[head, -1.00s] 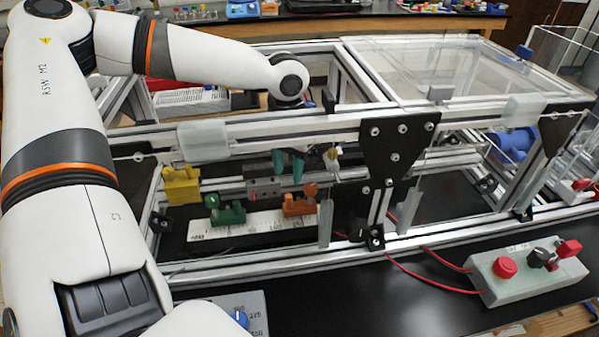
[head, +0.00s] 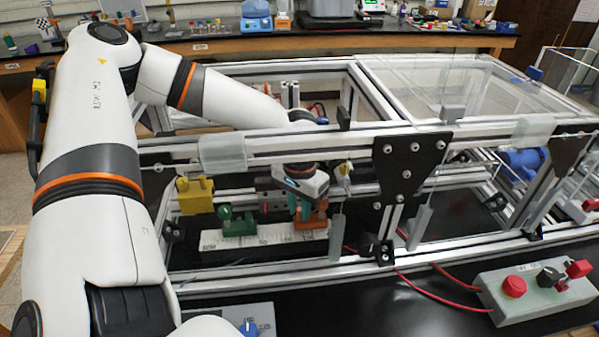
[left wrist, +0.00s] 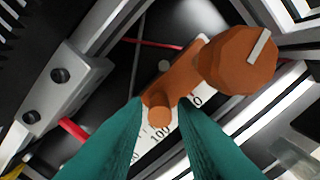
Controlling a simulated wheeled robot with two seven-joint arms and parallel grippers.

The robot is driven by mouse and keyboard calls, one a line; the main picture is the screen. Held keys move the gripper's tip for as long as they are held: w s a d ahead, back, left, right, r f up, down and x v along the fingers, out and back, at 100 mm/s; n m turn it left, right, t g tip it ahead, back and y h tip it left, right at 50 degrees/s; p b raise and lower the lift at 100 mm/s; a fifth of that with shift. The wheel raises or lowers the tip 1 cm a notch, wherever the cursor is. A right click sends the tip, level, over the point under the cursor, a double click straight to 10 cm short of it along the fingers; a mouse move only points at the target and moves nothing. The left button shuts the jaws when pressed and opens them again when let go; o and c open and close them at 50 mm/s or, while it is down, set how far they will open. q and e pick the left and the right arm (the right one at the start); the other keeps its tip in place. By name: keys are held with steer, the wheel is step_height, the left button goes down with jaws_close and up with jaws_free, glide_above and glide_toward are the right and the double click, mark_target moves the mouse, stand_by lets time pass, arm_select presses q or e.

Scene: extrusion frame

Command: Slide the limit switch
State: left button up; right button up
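An orange block with a round knob (head: 311,222) sits on the right part of a white scale strip (head: 265,244). A green block with a similar shape (head: 238,224) sits on the strip to its left. I cannot tell from the pictures which is the limit switch. My left gripper (head: 309,210) points down inside the frame at the orange block. In the left wrist view, the open teal fingertips (left wrist: 160,103) stand on either side of the small peg of the orange block (left wrist: 172,92). Contact is not clear. My right gripper is not in view.
Aluminium frame rails (head: 300,146) run in front of and above the gripper. A yellow block (head: 195,195) hangs at the left of the frame. A black plate (head: 405,165) stands right of the gripper. A control box with a red button (head: 514,287) sits at the front right.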

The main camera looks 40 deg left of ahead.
arm_select(q)
jaws_close()
steer(key=shift+s+a+r, duration=0.1)
steer(key=shift+s+a, duration=0.05)
steer(key=s+a+p, duration=0.2)
steer(key=shift+s+r, duration=0.1)
steer(key=shift+s, duration=0.2)
steer(key=shift+s+a, duration=0.15)
steer(key=shift+o, duration=1.7)
jaws_free()
